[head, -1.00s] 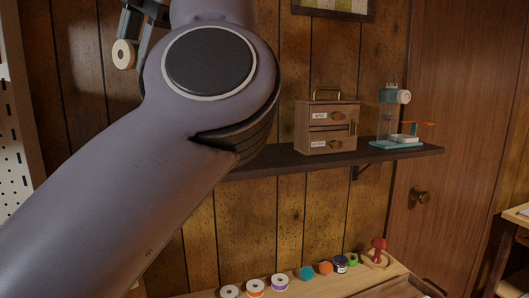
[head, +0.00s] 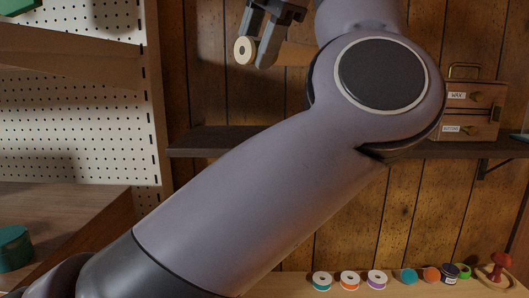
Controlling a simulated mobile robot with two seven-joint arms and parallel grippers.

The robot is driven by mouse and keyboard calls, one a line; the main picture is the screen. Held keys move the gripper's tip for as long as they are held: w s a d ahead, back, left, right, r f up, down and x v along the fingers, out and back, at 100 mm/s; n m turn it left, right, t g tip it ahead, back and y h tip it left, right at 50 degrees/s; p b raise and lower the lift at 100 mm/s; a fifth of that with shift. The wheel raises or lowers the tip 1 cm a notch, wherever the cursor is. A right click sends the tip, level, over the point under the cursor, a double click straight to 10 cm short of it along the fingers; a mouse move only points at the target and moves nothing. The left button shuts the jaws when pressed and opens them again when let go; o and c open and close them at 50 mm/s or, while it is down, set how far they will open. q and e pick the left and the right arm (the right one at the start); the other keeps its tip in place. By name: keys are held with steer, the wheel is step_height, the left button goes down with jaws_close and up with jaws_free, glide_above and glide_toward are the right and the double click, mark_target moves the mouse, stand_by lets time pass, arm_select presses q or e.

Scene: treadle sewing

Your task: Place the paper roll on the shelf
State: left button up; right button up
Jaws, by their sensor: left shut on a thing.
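The paper roll (head: 295,54) is a tan cylinder with a pale round end and a dark core hole. It is held lengthwise at the upper middle of the head view. My left gripper (head: 258,52) is shut on the paper roll near its pale end. The dark wall shelf (head: 205,141) runs across behind my left arm. The roll appears above the shelf's left part, with a clear gap below it in the picture. My right gripper is not in view.
A wooden drawer box (head: 468,112) with labels stands on the shelf at right. The shelf's left stretch looks bare. A white pegboard rack (head: 80,90) with wooden shelves stands at left. Several thread spools (head: 349,281) and a red pincushion-like item (head: 501,266) line the surface below.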

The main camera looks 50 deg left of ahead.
arm_select(q)
step_height(320, 180, down, 15)
steer(key=b, duration=0.7)
steer(key=shift+b, duration=0.3)
steer(key=o, duration=1.1)
steer(key=shift+r, duration=0.1)
steer(key=shift+c, duration=0.2)
steer(key=shift+r, duration=0.15)
